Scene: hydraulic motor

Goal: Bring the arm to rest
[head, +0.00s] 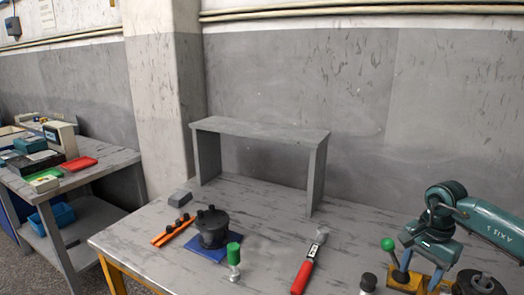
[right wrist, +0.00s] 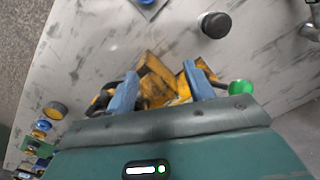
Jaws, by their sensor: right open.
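My right arm comes in from the right in the head view, in teal housing. Its gripper (head: 422,262) points down over a yellow fixture (head: 400,280) at the table's right front. In the right wrist view the two blue fingers of the gripper (right wrist: 161,72) stand apart, with the yellow fixture (right wrist: 155,85) showing between and beyond them. I see nothing held; whether the fingers touch the fixture is unclear. A green-knobbed lever (head: 388,244) stands close to the left of the gripper, and its green knob (right wrist: 241,88) also shows in the right wrist view. My left gripper is out of view.
A black motor body (head: 211,230) sits on a blue mat (head: 205,251). Orange bars (head: 170,233), a green-topped part (head: 234,254), a red-handled tool (head: 304,272) and a black cylinder (head: 368,282) are on the table. A grey shelf (head: 262,130) stands behind; a side table (head: 110,165) is left.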

